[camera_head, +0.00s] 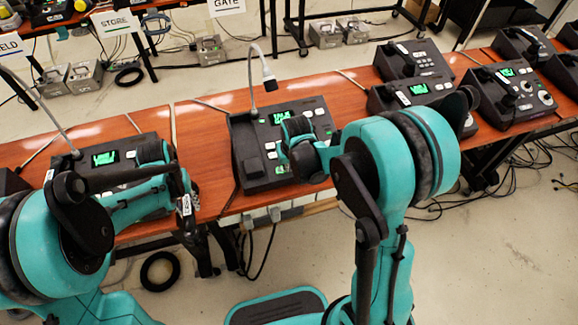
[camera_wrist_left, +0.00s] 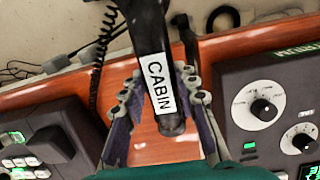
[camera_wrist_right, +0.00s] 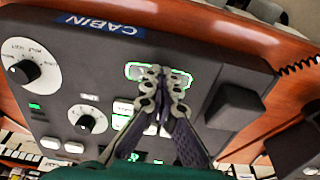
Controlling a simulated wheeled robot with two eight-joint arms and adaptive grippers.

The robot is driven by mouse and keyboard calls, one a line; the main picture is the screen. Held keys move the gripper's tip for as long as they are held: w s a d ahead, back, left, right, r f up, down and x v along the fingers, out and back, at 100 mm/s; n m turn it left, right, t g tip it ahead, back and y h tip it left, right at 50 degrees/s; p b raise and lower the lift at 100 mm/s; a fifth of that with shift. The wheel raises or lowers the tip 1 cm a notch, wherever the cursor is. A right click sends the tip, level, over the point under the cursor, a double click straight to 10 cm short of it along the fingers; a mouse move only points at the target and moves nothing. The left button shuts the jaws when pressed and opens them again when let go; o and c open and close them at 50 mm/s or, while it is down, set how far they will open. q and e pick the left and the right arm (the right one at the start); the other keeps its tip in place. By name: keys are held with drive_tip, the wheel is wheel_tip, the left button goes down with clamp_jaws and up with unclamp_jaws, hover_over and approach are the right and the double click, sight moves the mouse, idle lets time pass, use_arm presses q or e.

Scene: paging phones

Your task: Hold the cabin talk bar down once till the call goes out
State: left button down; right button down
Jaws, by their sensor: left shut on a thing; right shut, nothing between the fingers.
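The cabin station (camera_head: 245,150) is a dark console with a green screen, on the orange table in the middle of the head view. Its blue CABIN label (camera_wrist_right: 100,24) shows in the right wrist view. The talk bar (camera_wrist_right: 134,72) is a pale bar with a lit green outline. My right gripper (camera_head: 283,160) is shut and empty, its tips (camera_wrist_right: 160,78) over the bar's middle, hiding part of it; whether they press it is unclear. My left gripper (camera_wrist_left: 160,80) is shut on a black handset (camera_wrist_left: 150,30) labelled CABIN, held off the console, left of it.
Another console (camera_head: 110,160) with a green screen stands to the left, partly behind my left arm. Several more consoles, one with a dial (camera_head: 525,85), stand to the right. A gooseneck microphone (camera_head: 268,80) rises behind the cabin station. Cables hang below the table edge.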

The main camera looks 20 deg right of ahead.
drive_tip(key=shift+s+f, duration=0.15)
idle(0.6)
